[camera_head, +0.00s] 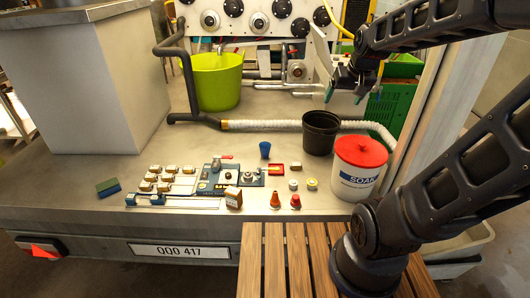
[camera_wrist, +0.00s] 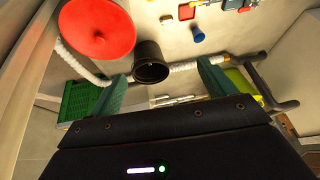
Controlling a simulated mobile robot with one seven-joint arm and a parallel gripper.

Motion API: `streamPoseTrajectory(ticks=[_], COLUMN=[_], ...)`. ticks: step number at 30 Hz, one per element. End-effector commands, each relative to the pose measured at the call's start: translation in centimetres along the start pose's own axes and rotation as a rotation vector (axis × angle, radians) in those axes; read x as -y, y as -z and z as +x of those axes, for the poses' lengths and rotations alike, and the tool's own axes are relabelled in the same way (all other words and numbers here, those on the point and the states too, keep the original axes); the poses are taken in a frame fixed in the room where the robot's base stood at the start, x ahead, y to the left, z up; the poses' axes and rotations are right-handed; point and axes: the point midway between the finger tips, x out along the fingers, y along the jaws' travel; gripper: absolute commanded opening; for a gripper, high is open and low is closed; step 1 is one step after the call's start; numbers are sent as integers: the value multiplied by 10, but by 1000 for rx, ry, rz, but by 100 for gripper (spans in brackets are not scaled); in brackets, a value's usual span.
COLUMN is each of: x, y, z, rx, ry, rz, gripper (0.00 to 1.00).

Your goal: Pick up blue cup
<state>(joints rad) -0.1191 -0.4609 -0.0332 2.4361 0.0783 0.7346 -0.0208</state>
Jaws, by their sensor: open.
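A small blue cup (camera_head: 265,149) stands on the trailer bed, just behind the blue device with the red block. It also shows near the top of the wrist view (camera_wrist: 197,33), apart from my fingers. My gripper (camera_head: 341,84) is raised at the upper right in the head view, above and behind the black bucket and to the right of the cup. In the wrist view the two green fingers of my gripper (camera_wrist: 172,92) are spread apart with nothing held between them.
A black bucket (camera_head: 320,132) and a red-lidded white bucket (camera_head: 357,172) stand right of the cup. A lime tub (camera_head: 216,82), a ribbed hose (camera_head: 262,125) and a pipe lie behind. Small parts, bottles and a sponge (camera_head: 108,187) lie around. Bare bed shows at left.

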Motion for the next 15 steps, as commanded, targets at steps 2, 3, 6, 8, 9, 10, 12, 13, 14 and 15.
streamPoseTrajectory(ticks=[2, 3, 6, 8, 9, 10, 12, 13, 14, 15], x=[7, 11, 20, 25, 30, 33, 40, 43, 46, 51], y=[17, 25, 45, 56, 63, 68, 80, 84, 89, 95], z=[16, 24, 45, 58, 67, 74, 90, 98, 105, 115], rx=[1, -1, -6, -9, -12, -13, -17, -18, -20, -23], ry=[14, 19, 34, 41, 45, 48, 55, 57, 59, 61], rz=[-7, -9, -13, -15, -18, -19, -22, -24, -25, -26], gripper=[83, 83, 83, 83, 83, 83, 83, 83, 83, 83])
